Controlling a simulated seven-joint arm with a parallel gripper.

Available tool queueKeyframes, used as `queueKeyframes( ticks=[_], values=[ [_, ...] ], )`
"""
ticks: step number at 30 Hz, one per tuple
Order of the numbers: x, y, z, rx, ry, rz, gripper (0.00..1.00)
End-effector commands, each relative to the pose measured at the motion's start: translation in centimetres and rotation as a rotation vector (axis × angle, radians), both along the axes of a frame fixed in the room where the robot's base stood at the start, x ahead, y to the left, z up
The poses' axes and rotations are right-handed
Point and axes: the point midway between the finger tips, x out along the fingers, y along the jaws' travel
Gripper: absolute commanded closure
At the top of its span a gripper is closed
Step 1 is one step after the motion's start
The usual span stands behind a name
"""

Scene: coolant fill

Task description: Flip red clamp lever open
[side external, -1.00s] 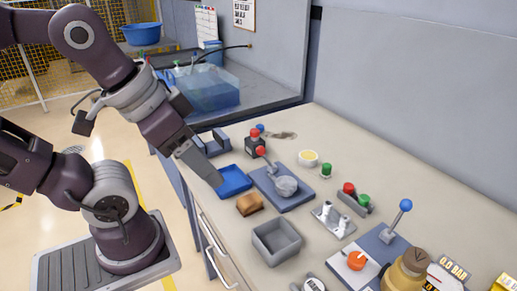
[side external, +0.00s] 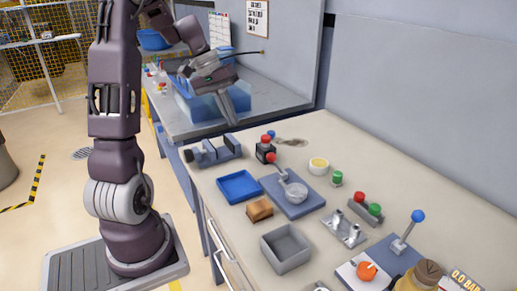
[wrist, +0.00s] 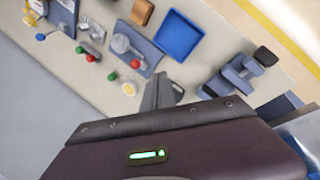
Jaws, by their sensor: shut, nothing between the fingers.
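A red knob (side external: 271,157) sits at the end of a slanted lever on a blue-grey plate (side external: 306,205); the lever runs down to a rounded grey part (side external: 296,192). I take this for the red clamp lever. In the wrist view the red knob (wrist: 135,63) shows beside the rounded grey part (wrist: 120,43). My gripper (side external: 231,119) is shut and empty, raised at the back of the bench near the water tank, well apart from the lever. In the wrist view its fingers (wrist: 161,94) hide some of the bench.
A dark block (side external: 265,153) with red and blue knobs stands behind the lever. A blue tray (side external: 239,201), a blue-grey bracket (side external: 212,155), a brown sponge (side external: 259,209) and a grey bin (side external: 306,262) lie around. A yellow-topped cup (side external: 318,165) stands to the right.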

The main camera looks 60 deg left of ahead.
Motion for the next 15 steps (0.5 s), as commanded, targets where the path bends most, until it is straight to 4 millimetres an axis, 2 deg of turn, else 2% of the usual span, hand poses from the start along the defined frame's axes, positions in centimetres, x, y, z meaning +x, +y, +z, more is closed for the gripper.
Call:
queueKeyframes(
  ticks=[5, 8, 15],
  values=[
    [0.0, -0.1, -0.1, 0.000, 0.001, -0.001, 1.00],
    [0.3, -0.4, -0.9, 0.000, 0.001, -0.003, 1.00],
    [1.5, -1.7, -5.5, -0.004, 0.005, -0.001, 1.00]
  ],
)
